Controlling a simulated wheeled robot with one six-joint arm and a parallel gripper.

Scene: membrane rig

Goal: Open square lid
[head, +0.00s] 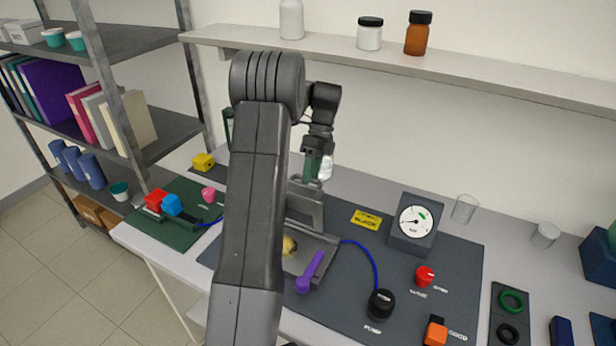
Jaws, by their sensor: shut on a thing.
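The square lid (304,208) is a grey plate standing raised at the back of a shallow grey square housing (325,243), partly hidden behind my arm. The housing is open at the front and a yellowish patch (289,245) shows inside it. A purple lever (311,272) lies at its front right. My gripper (312,180) points down just above the lid and is shut on the lid at its upper part. The exact contact is small and partly hidden.
A gauge box (415,224), blue hose (372,262), black pump knob (380,304) and red knob (424,276) stand on the dark mat to the right. A wall shelf (440,66) with bottles runs behind. A yellow label (366,219) lies near the gauge.

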